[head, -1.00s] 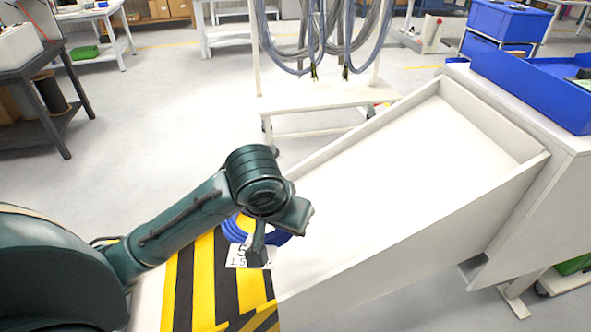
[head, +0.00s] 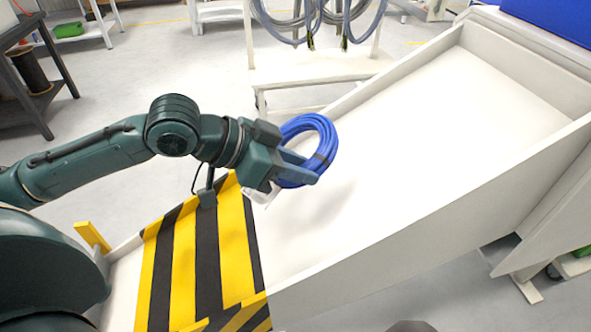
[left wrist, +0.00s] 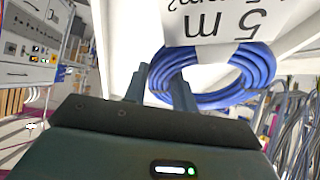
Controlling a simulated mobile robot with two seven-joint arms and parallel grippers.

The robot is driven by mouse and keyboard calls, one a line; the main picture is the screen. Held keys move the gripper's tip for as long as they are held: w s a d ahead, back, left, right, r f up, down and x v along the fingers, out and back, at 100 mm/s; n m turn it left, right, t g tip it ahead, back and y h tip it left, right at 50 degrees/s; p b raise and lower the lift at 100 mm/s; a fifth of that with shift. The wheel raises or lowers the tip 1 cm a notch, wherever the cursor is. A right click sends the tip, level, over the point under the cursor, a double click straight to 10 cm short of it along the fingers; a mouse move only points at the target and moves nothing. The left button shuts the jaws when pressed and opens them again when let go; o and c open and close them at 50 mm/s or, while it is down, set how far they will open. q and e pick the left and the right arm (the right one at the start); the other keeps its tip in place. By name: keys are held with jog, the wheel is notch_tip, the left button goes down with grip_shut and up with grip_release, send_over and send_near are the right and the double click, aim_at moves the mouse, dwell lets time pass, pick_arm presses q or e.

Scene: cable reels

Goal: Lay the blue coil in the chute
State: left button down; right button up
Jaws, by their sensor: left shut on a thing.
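The blue coil (head: 322,142) is a ring of blue cable, tilted up in the head view. My left gripper (head: 299,170) is shut on its near side and holds it above the lower left end of the white chute (head: 420,130). In the left wrist view the coil (left wrist: 235,78) lies at the fingers (left wrist: 160,88), with a white tag (left wrist: 215,22) reading "5 m" hanging on it. The chute is a white sloping trough with raised side walls, and its bare floor shows. My right gripper is not in view.
A yellow and black striped plate (head: 200,255) lies at the chute's lower left end. A white rack (head: 320,75) with hanging grey and blue cables stands behind. A blue bin (head: 560,30) sits at the upper right. The chute floor is clear.

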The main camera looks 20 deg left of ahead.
pick_arm(q)
jog(key=d+f+b, duration=0.1)
jog(key=f+b, duration=0.1)
jog(key=w+d+f+b, duration=0.1)
jog(key=f+b, duration=0.1)
jog(key=w+d+f+b, duration=0.1)
jog(key=f+b, duration=0.1)
jog(key=b, duration=0.1)
jog(key=shift+w+d+f, duration=0.15)
jog(key=shift+f, duration=0.2)
jog(key=shift+w+d+f+b, duration=0.35)
jog(key=shift+d+f+b, duration=0.1)
jog(key=shift+f+b, duration=0.35)
jog(key=shift+d, duration=0.1)
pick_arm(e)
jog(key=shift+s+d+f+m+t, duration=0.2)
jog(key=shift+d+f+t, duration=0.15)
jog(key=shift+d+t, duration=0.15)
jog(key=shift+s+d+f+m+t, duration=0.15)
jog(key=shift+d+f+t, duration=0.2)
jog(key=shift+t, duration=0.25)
pick_arm(q)
jog(key=c, duration=1.5)
grip_release()
jog(key=o, duration=0.4)
jog(key=shift+o, duration=0.2)
